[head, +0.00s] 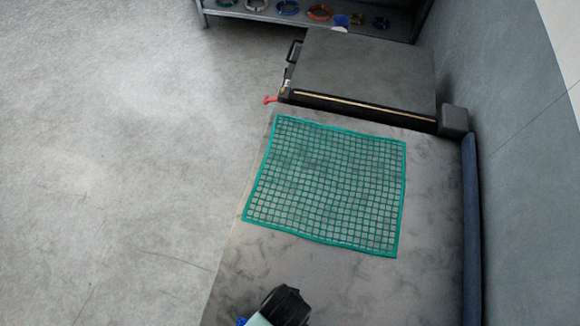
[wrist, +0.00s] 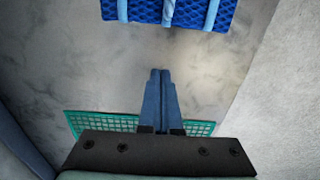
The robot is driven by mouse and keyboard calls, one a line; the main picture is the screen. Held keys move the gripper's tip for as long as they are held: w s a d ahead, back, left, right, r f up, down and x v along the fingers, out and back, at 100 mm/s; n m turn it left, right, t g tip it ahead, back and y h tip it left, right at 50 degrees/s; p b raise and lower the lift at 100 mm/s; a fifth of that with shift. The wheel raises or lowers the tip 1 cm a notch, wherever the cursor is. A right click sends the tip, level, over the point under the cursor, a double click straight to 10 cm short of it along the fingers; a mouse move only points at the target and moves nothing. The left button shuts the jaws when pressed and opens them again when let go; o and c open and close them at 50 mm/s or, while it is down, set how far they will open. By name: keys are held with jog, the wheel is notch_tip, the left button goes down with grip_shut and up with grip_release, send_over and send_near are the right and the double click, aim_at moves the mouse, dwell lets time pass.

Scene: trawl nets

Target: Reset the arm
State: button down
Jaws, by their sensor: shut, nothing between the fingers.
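My gripper (wrist: 160,74) shows in the wrist view with its two blue fingers together, shut and empty. It is above the grey marbled table top (wrist: 110,70). In the head view, a black and pale green part of my arm shows at the bottom edge, and the fingers cannot be made out there. A green square-mesh net panel (head: 328,185) lies flat on the table top in the head view. In the wrist view the net (wrist: 95,122) is partly hidden behind my gripper's black mount.
A blue netting bundle with pale blue bands (wrist: 185,12) lies beyond the fingertips. A dark block with a bar (head: 365,75) stands at the table's far end. A shelf with several coloured coils (head: 318,12) is behind. A wall is at right, open floor at left.

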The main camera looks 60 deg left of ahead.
jog(key=shift+s, duration=0.1)
